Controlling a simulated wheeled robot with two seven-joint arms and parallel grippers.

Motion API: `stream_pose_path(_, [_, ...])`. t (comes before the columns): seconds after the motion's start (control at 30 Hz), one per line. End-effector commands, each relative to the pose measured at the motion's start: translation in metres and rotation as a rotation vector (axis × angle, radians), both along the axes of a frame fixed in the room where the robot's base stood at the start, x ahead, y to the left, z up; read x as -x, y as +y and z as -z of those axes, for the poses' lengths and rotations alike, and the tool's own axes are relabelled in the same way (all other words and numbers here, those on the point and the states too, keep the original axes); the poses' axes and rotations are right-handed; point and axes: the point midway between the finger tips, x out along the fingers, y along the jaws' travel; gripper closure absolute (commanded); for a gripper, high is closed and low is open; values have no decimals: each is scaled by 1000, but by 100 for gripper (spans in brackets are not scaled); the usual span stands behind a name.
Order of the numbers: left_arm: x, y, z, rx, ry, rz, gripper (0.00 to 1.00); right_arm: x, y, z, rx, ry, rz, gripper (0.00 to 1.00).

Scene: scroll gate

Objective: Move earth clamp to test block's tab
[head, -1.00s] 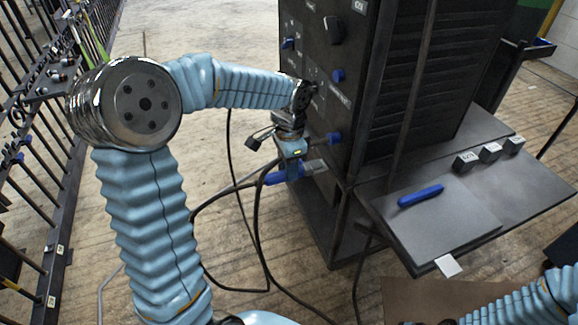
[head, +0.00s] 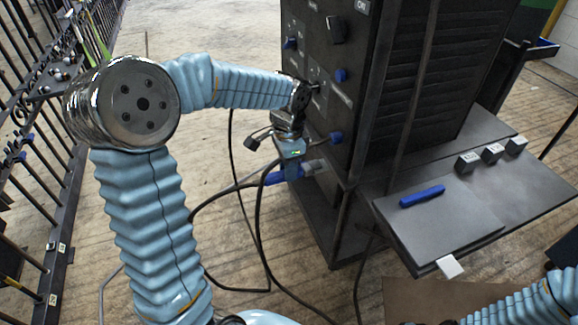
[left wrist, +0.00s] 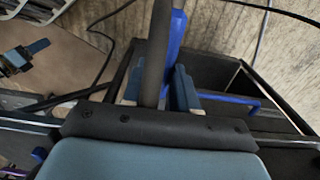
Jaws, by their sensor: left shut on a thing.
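The earth clamp (head: 274,179) has a blue handle and a grey end, and sits low at the left side of the dark cabinet. My left gripper (head: 291,172) points down and is shut on it; in the left wrist view its fingers (left wrist: 157,92) stand either side of the clamp's blue and grey lengths (left wrist: 175,40). Whether the clamp touches the cabinet is unclear. A pale tab (head: 450,266) sticks out from the front of a grey block (head: 440,228) on the shelf.
The dark cabinet (head: 350,130) carries blue knobs and a black switch. A blue handle (head: 422,195) lies on the grey block, and several small labelled cubes (head: 493,152) line the shelf. Black cables (head: 258,230) hang by my left gripper. A barred rack (head: 40,170) stands left.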

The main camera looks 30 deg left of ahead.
Motion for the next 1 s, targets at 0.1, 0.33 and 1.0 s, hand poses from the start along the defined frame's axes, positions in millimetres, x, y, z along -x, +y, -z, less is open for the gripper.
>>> stream_pose_path(0.1, [3,3,0,0,-1,-1,100,0,0,1,0,0,0,57])
stream_pose_path(0.33, [10,9,0,1,-2,-1,100,0,0,1,0,0,0,57])
stream_pose_path(1.0, [30,26,-1,1,-2,-1,100,0,0,3,0,0,0,57])
